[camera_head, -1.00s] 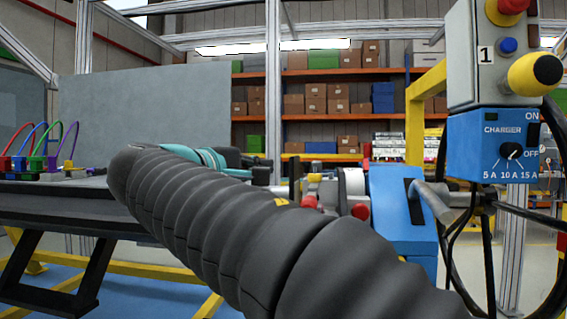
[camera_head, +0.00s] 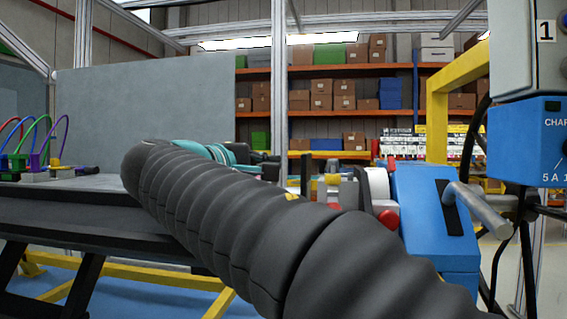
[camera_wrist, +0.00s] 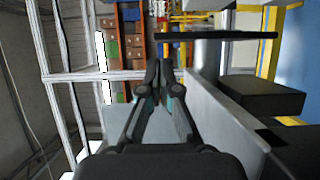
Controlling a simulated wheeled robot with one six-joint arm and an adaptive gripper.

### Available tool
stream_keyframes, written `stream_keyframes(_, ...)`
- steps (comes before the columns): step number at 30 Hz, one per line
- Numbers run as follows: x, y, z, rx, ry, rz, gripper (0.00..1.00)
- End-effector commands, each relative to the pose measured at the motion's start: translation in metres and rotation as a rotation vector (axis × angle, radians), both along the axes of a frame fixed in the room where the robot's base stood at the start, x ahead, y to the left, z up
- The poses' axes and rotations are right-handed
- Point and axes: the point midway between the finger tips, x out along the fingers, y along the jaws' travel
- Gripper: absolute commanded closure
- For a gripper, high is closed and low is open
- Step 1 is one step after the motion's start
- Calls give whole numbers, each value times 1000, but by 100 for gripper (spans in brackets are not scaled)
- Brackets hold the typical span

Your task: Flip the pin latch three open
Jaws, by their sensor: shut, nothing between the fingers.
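I cannot pick out pin latch three in either view. A cluster of small parts with red knobs (camera_head: 388,217) and a yellow piece (camera_head: 332,180) sits beside the blue sloped box (camera_head: 432,215) in the head view. My dark ribbed arm covers part of that area. My gripper (camera_wrist: 160,72) is in the middle of the wrist view, its fingers shut and empty. It touches nothing that I can see. My gripper's fingers are hidden in the head view.
A blue charger box (camera_head: 528,145) hangs at the right with dark cables below. A grey rod (camera_head: 478,208) sticks out of the sloped box. Coloured cable loops (camera_head: 40,145) stand on the dark bench (camera_head: 85,205) at the left. A black block (camera_wrist: 258,97) is right of my gripper.

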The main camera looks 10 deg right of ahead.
Motion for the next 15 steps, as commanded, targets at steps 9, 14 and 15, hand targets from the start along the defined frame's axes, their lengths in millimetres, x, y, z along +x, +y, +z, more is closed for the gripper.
stream_keyframes(9, 40, -41, 0, 0, 1, -9, 100)
stream_keyframes(14, 61, -62, 0, -1, 1, -8, 100)
stream_keyframes(15, 66, -67, 0, -1, 1, -9, 100)
